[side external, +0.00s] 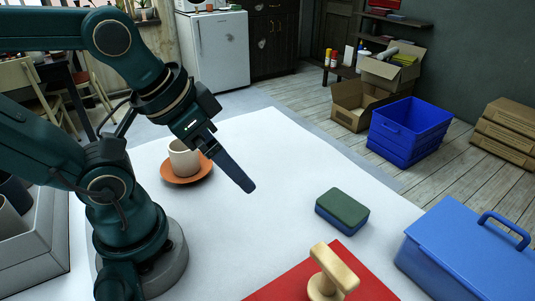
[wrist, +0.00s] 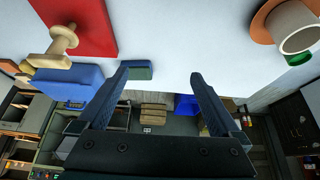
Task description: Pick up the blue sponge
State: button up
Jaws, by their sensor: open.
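The blue sponge (side external: 342,210) has a dark green top layer and lies on the white table, right of centre in the side view. In the wrist view the sponge (wrist: 141,71) shows beside the tip of the left finger, which hides part of it. My gripper (side external: 249,187) is above the table, to the left of the sponge and apart from it. In the wrist view my gripper (wrist: 160,75) has its two fingers wide apart with nothing between them.
A red board (side external: 285,282) with a wooden-handled tool (side external: 331,272) lies near the sponge. A blue lidded box (side external: 465,250) stands at the right. A cup (side external: 183,158) on an orange saucer (side external: 187,180) stands behind my arm. The table between gripper and sponge is clear.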

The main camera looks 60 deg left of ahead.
notch_tip(320, 180, up, 5)
jog(key=n+g+h, duration=0.4)
jog(key=n+h, duration=0.9)
jog(key=n, duration=0.7)
send_over(335, 200)
jog(key=a, duration=0.3)
notch_tip(335, 200, down, 19)
jog(key=shift+s+d+r, duration=0.15)
jog(key=shift+f, duration=0.35)
jog(key=shift+d+f, duration=0.2)
jog(key=shift+d, duration=0.1)
jog(key=shift+x, duration=2.15)
jog(key=shift+r, duration=0.1)
